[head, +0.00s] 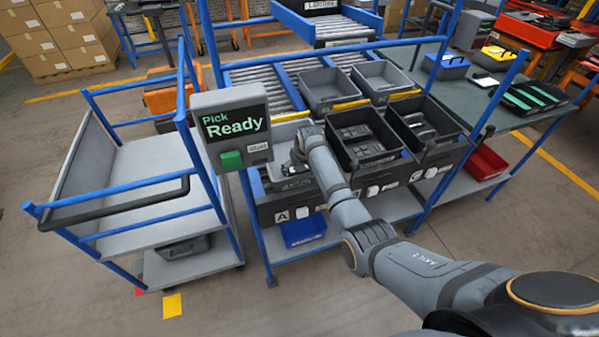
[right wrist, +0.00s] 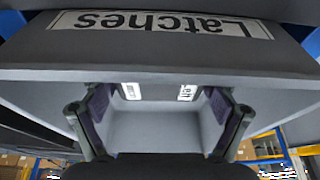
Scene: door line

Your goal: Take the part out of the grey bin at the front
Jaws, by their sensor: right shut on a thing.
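The grey bin (head: 288,131) stands at the front left of the rack, above the label A, partly hidden by my right arm. My right gripper (head: 297,158) is down at this bin; its fingertips are hard to make out in the head view. In the right wrist view, my right gripper's two purple-padded fingers (right wrist: 158,105) are shut on a pale grey part (right wrist: 155,132) with white labels, one reading "Left". The bin wall with an upside-down "Latches" label (right wrist: 160,22) is close above it. My left gripper is not in view.
Two black bins (head: 365,139) (head: 423,128) with dark parts stand to the right. A "Pick Ready" sign (head: 232,122) with a green button stands close to the left. A grey cart (head: 150,185) with blue rails is further left, its top bare.

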